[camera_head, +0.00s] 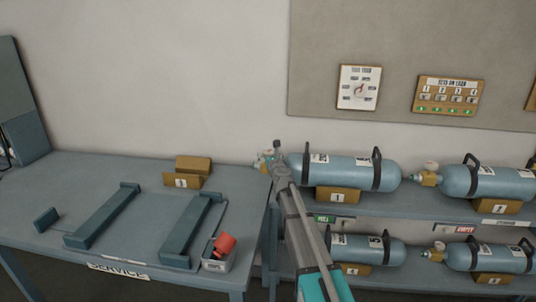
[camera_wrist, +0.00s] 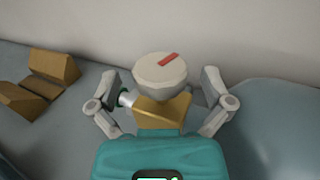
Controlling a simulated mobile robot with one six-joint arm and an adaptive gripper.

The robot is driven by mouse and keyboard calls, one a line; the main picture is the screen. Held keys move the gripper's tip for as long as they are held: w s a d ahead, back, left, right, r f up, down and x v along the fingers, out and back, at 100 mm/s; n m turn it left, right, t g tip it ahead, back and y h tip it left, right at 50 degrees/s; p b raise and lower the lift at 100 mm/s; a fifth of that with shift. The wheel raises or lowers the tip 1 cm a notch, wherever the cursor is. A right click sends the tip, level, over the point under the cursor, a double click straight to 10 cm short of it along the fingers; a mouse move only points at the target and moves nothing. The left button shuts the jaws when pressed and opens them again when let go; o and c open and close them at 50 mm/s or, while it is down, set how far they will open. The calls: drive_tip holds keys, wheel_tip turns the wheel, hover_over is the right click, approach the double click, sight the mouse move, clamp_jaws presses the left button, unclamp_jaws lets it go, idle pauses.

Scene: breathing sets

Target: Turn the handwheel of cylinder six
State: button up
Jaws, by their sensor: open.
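A pale round handwheel (camera_wrist: 152,73) with a red mark on top sits on a brass valve (camera_wrist: 163,108) in the wrist view. My gripper (camera_wrist: 160,82) is open, with one finger on each side of the handwheel and valve. I cannot tell whether either finger touches. In the head view my gripper (camera_head: 276,150) is at the left, valve end of the upper-left blue cylinder (camera_head: 345,171), partly covering its valve (camera_head: 262,161). This cylinder lies on its side on a stand with a small number plate. I cannot read a six on it.
The upper-right cylinder (camera_head: 490,182), lower-left cylinder (camera_head: 365,247) and lower-right cylinder (camera_head: 485,257) lie on the same two-level rack. A grey service table (camera_head: 100,258) with a brown block (camera_head: 193,166) and a box holding a red item (camera_head: 224,244) stands left. A board (camera_head: 420,70) hangs behind.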

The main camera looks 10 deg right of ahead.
drive_tip(key=shift+w+a, duration=0.1)
drive_tip(key=shift+w, duration=0.6)
drive_tip(key=c, duration=1)
drive_tip(key=shift+a, duration=0.1)
drive_tip(key=shift+c, duration=0.6)
